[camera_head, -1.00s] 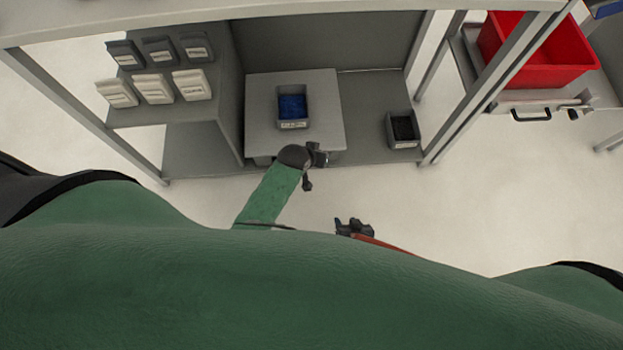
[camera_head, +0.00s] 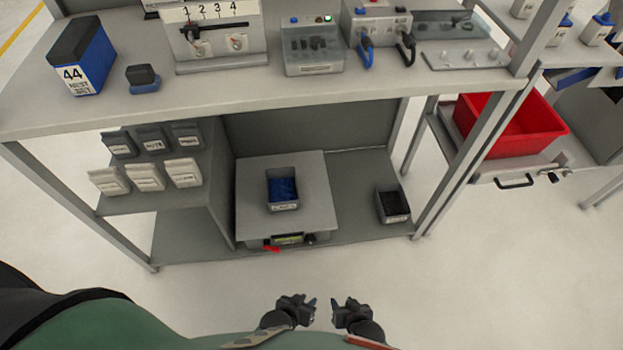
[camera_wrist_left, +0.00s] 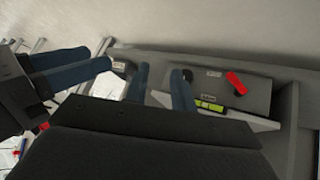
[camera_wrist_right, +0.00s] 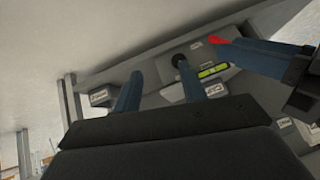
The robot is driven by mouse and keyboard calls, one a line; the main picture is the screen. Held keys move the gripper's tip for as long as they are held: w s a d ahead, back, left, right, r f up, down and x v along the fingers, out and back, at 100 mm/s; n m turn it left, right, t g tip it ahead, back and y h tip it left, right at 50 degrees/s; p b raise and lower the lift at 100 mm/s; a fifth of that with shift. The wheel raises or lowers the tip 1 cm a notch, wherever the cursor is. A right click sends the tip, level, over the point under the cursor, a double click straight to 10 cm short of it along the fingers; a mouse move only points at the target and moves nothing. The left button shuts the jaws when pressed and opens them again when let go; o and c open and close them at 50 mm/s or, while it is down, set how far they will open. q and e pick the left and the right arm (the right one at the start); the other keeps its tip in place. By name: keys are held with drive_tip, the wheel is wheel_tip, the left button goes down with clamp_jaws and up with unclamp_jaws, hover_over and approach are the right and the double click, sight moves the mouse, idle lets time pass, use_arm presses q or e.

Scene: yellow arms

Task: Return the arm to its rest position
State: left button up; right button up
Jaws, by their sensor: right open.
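My left gripper (camera_head: 302,307) is at the bottom middle of the head view, in front of the shelf unit and apart from it. In the left wrist view (camera_wrist_left: 160,78) its two blue fingers stand apart with nothing between them. My right gripper (camera_head: 344,308) is just beside it on the right, at about the same height. In the right wrist view (camera_wrist_right: 159,78) its fingers are also apart and empty. The fingers of each gripper show at the edge of the other's wrist view. Both arms are drawn back close to my body and mostly hidden.
A shelf unit stands ahead; its top (camera_head: 110,108) holds a blue box (camera_head: 97,72) and devices. Below, a grey case (camera_head: 312,215) carries a bin of blue parts (camera_head: 283,205). A dark bin (camera_head: 393,218) is beside it. A red crate (camera_head: 530,128) stands right. The floor in front is clear.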

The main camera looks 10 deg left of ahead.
drive_tip(key=shift+s, duration=0.1)
use_arm(q)
drive_tip(key=s+a+r+g+p, duration=0.1)
drive_tip(key=r+p, duration=0.3)
drive_tip(key=r, duration=0.8)
drive_tip(key=a+r+g+y+p, duration=0.1)
drive_tip(key=a+r+p, duration=0.3)
drive_tip(key=r, duration=0.9)
drive_tip(key=s+a+r+g+y+p, duration=0.1)
drive_tip(key=a+r+g+p, duration=0.2)
drive_tip(key=r, duration=0.9)
drive_tip(key=shift+s+r+p, duration=0.3)
drive_tip(key=shift+r+p, duration=0.05)
drive_tip(key=shift+p, duration=0.85)
use_arm(e)
drive_tip(key=s+d+r+g+h, duration=0.1)
drive_tip(key=d+r, duration=0.3)
drive_tip(key=r, duration=1.4)
drive_tip(key=s+d+r+g+h, duration=0.1)
drive_tip(key=d+r+g, duration=0.3)
drive_tip(key=r, duration=1.5)
drive_tip(key=shift+s+r, duration=0.2)
drive_tip(key=shift+s, duration=0.4)
